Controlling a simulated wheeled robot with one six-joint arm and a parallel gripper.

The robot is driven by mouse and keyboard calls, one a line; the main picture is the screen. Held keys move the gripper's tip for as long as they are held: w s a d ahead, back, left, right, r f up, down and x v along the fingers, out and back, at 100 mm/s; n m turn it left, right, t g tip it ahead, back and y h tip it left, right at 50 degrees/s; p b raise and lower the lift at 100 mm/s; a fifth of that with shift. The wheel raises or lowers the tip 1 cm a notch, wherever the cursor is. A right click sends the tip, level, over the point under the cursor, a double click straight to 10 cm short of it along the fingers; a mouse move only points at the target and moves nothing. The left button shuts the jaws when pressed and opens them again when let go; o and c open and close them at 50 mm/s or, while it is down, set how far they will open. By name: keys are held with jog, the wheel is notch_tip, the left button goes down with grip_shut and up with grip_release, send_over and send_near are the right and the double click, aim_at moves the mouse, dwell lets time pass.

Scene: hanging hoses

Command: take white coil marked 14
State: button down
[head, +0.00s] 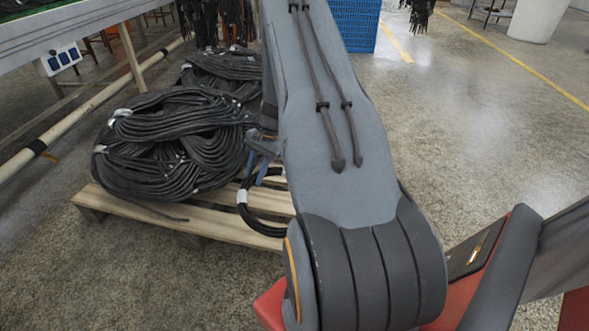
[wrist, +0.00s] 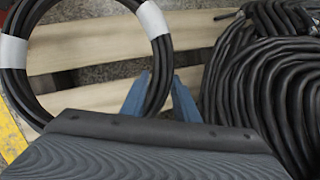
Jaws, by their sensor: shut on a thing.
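A coil of black hose with white tape bands (head: 249,216) stands out at the right part of the pallet in the head view, partly hidden by my arm. In the wrist view the coil (wrist: 163,62) fills the upper left as a ring with two white bands. No number 14 is readable on it. My gripper (head: 262,171) has blue fingers, seen in the wrist view (wrist: 160,92) on both sides of the ring's right side. It is shut on the hose there. Whether the coil touches the pallet cannot be told.
A wooden pallet (head: 150,207) bears large heaped coils of black hose (head: 175,140) left of my gripper. A table with a pale frame (head: 75,28) stands at the left. A blue crate (head: 356,25) stands behind. The floor at the right is open.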

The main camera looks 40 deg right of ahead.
jog(key=d+f+m+t, duration=0.1)
jog(key=d+f+m, duration=0.1)
jog(key=d, duration=0.3)
jog(key=s+d+f+m+t+h, duration=0.1)
jog(key=d+f+m, duration=0.1)
jog(key=d, duration=0.4)
jog(key=d+f+m+t+p, duration=0.1)
jog(key=d+f+m, duration=0.2)
jog(key=d, duration=0.3)
jog(key=shift+s+d+h, duration=0.2)
jog(key=shift+d+h, duration=0.05)
jog(key=shift+h, duration=0.15)
jog(key=s+a+r+t+h+b, duration=0.1)
jog(key=s+r+t+b, duration=0.1)
jog(key=r+b, duration=0.1)
jog(key=s+a+r+n+t+h+b, duration=0.1)
jog(key=s+r+b, duration=0.1)
jog(key=r+b, duration=0.1)
jog(key=s+a+r+t+h+b, duration=0.1)
jog(key=s+a+r+t+b, duration=0.1)
jog(key=r+b, duration=0.2)
jog(key=shift+s+r+t, duration=0.25)
jog(key=shift+r+t, duration=0.05)
jog(key=shift+r, duration=0.4)
notch_tip(320, 180, up, 7)
jog(key=p, duration=0.3)
jog(key=shift+a+n, duration=0.15)
jog(key=shift+n, duration=0.15)
